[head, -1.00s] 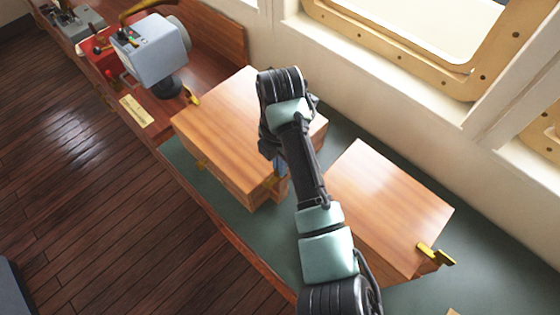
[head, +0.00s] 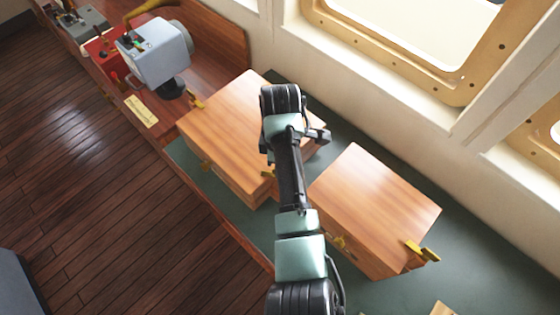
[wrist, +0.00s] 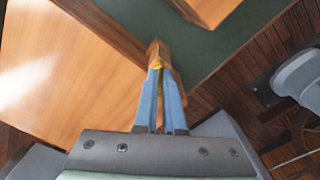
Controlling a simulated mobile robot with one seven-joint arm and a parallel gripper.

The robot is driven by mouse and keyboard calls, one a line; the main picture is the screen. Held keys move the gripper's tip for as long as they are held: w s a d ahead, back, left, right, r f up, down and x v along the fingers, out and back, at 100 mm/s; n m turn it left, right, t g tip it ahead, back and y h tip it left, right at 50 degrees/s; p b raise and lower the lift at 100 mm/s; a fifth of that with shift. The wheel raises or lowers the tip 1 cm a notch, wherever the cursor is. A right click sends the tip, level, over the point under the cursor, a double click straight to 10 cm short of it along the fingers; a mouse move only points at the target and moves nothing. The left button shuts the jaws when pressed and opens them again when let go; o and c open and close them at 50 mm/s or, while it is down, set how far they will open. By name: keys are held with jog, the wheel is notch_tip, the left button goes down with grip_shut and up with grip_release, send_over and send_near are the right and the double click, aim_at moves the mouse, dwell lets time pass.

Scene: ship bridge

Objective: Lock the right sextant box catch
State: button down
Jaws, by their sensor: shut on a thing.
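A wooden box (head: 225,125) stands on the green counter left of centre. It has a brass catch (head: 197,100) at its left end and another brass catch (head: 268,173) at its right end, beside my arm. In the wrist view, my gripper (wrist: 160,72) has its blue fingers close together on a small yellow brass piece (wrist: 157,65) at the corner of the wooden box (wrist: 60,75). This looks like the right catch; whether it is fully turned I cannot tell. My arm hides the fingers in the head view.
A second wooden box (head: 375,205) stands to the right, with a brass catch (head: 422,250) at its right end. A grey instrument (head: 158,50) stands at the far left. The window wall (head: 370,90) runs behind the counter.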

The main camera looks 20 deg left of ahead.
jog(key=m+p, duration=0.1)
jog(key=m, duration=0.2)
jog(key=shift+r+m, duration=0.15)
jog(key=shift+m, duration=0.25)
jog(key=shift+w+m+p, duration=0.1)
jog(key=shift+m+p, duration=0.75)
jog(key=shift+m, duration=0.85)
jog(key=c, duration=1)
grip_release()
notch_tip(320, 180, up, 13)
jog(key=p, duration=0.2)
